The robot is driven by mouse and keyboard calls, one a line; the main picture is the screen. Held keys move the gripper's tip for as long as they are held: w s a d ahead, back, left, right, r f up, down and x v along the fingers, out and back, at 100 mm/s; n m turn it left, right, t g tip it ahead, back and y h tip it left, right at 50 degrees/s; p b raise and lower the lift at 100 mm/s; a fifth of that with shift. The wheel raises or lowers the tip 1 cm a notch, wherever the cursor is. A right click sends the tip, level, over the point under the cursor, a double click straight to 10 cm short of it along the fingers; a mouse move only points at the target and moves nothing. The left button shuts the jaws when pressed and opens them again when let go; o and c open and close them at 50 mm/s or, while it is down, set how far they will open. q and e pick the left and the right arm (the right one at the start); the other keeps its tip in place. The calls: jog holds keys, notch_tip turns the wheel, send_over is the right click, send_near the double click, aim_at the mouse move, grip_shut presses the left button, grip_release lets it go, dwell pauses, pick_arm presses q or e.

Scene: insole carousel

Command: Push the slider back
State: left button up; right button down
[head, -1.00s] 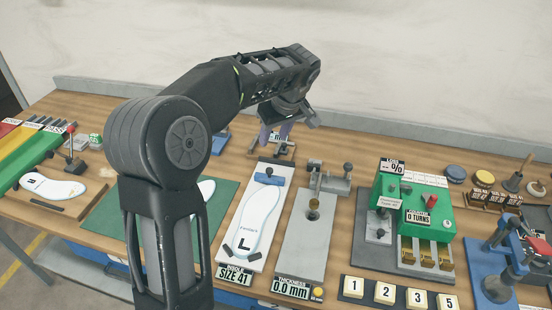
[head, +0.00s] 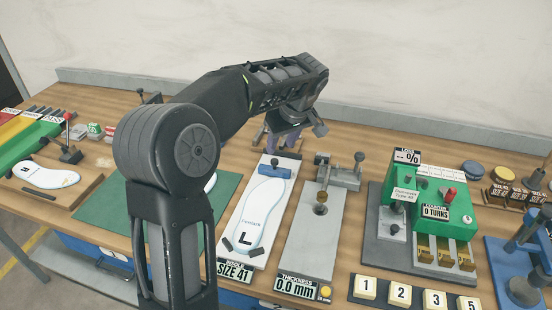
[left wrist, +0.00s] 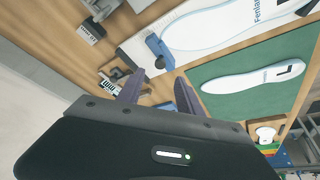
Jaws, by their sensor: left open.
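The blue slider (head: 277,170) sits across the far end of the white insole size board (head: 233,250). A white insole (head: 262,215) marked L lies on that board, its far end at the slider. My left gripper (head: 285,138) is past the board's far end, beyond the slider, partly hidden by its own arm. In the left wrist view its two purple fingers (left wrist: 160,88) are apart with nothing between them. The slider (left wrist: 157,50) shows there just beyond the fingers; whether they touch it I cannot tell. My right gripper is not in view.
A grey thickness gauge (head: 308,240) stands right of the board, then a green counter box (head: 455,213). A green mat (head: 105,215) with another insole (left wrist: 255,80) lies to the left. Numbered blocks (head: 400,293) line the front.

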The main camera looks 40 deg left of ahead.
aim_at(275, 160)
pick_arm(q)
jog(key=shift+p+x, duration=0.55)
jog(key=shift+x, duration=3.4)
jog(key=shift+c, duration=0.4)
grip_shut()
